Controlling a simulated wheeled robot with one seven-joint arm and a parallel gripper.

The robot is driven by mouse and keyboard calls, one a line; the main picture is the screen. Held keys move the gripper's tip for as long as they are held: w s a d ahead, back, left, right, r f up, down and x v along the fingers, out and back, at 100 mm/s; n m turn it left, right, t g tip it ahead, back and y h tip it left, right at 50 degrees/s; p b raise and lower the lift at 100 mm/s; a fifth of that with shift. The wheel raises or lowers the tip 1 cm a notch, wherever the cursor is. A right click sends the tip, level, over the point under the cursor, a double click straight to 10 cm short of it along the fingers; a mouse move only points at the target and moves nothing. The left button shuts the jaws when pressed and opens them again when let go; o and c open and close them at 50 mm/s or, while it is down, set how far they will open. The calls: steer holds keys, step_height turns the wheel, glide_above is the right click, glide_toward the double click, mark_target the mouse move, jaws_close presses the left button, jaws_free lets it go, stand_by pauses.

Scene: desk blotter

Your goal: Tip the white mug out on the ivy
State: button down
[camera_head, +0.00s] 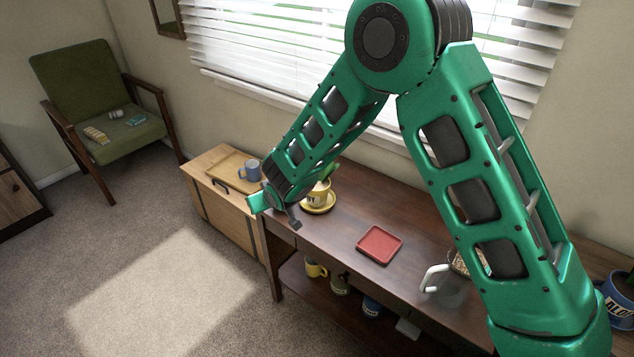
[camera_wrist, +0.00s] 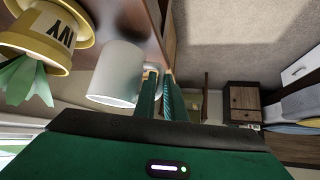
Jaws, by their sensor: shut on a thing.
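The white mug (camera_wrist: 117,75) shows in the wrist view, close beside the ivy pot and apart from it in the picture. My gripper (camera_wrist: 163,95) is shut on it at its handle side. The mug's opening and contents do not show. The ivy pot (camera_wrist: 42,30) is yellow and cream, lettered IVY, with pale green leaves; the wrist view has it upside down. In the head view the ivy pot (camera_head: 318,194) stands on a yellow saucer (camera_head: 319,208) at the desk's left end. My gripper (camera_head: 273,208) is just left of it, and my arm hides the white mug there.
A blue-grey mug (camera_head: 250,170) stands on a wooden tray (camera_head: 225,168) on the left cabinet. A red tray (camera_head: 380,245) lies mid-desk. A jug (camera_head: 448,290) and a blue pot (camera_head: 617,302) are at right. The lower shelf holds a yellow mug (camera_head: 315,268) and other things.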

steer(key=w+d+r+m+y+p, duration=0.1)
steer(key=d+r+m+y+p, duration=0.2)
steer(key=d+r+y, duration=0.3)
step_height(320, 180, up, 4)
steer(key=shift+w+d+r+m+y, duration=0.1)
steer(key=shift+w+d+m+y, duration=0.1)
steer(key=shift+d+m+y, duration=0.4)
stand_by(0.3)
steer(key=shift+w+d+f+m+t+y+p, duration=0.15)
steer(key=shift+d+m+y+p, duration=0.2)
steer(key=shift+p, duration=0.8)
steer(key=shift+w+d+f+m+t+y+p, duration=0.15)
steer(key=shift+d+m+y+p, duration=0.2)
steer(key=shift+p, duration=0.8)
steer(key=shift+d+r+m+t+y, duration=0.3)
steer(key=shift+d+r+m+y, duration=0.4)
steer(key=shift+d+r+y, duration=0.25)
stand_by(0.4)
steer(key=shift+w+d+r+m+t+y, duration=0.15)
steer(key=shift+d+r+m+t+y, duration=0.15)
steer(key=shift+d+m+y, duration=0.3)
stand_by(2.0)
